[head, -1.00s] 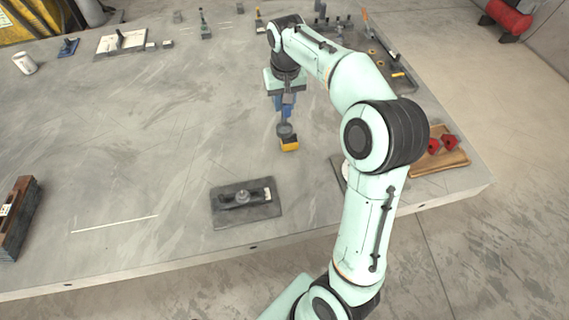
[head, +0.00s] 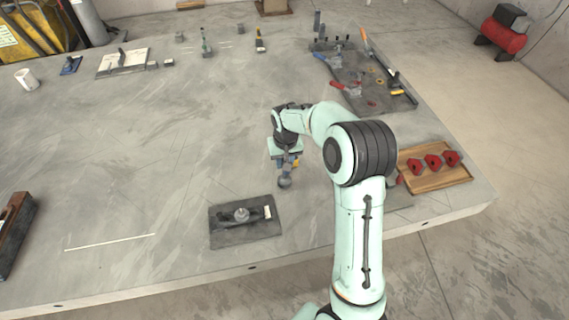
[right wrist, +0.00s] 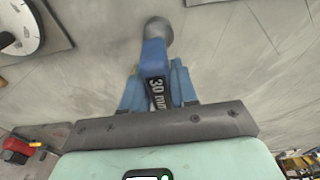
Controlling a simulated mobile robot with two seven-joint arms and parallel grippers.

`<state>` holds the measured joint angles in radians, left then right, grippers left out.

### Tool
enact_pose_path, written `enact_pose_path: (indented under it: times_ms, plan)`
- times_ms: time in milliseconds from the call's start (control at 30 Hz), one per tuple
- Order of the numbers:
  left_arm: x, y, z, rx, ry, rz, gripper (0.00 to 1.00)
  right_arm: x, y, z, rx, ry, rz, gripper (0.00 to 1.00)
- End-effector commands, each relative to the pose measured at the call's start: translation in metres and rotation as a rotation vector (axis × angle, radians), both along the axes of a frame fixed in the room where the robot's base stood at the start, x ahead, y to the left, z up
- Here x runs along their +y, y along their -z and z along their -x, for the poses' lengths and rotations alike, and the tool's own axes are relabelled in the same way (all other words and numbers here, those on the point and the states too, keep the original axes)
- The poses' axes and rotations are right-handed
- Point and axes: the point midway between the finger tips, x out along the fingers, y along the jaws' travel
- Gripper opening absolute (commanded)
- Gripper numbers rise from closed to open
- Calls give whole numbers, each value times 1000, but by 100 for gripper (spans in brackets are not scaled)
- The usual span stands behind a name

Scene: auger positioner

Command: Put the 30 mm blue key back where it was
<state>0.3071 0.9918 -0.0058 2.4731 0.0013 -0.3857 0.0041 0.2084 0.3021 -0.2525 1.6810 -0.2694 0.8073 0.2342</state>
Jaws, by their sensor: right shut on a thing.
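My right gripper (head: 284,164) is shut on the blue key (right wrist: 153,52), and this also shows in the right wrist view (right wrist: 157,92). The key has a black label reading "30 mm" and a round grey end (right wrist: 158,28) pointing away from the jaws. In the head view the grey end (head: 285,183) hangs below the gripper, behind the dark plate's right part. I cannot tell whether it touches the table. My left gripper is not in view.
A dark plate (head: 225,233) with a grey round boss lies at the front. A small yellow thing (head: 296,163) is partly hidden behind my gripper. A wooden tray (head: 440,180) with red knobs stands right. A dark tool mat (head: 375,88) lies back right. The table's middle left is clear.

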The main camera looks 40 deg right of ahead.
Motion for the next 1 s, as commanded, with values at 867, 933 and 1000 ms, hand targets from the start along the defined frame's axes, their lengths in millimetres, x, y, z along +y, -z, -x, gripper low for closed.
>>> enact_pose_path:
  times_ms: [867,933,1000]
  plan:
    - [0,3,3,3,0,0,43,0,19,0,0,0,0,53]
    - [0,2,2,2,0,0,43,0,18,0,-1,0,1,53]
    - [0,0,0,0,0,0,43,0,13,-1,-2,0,0,53]
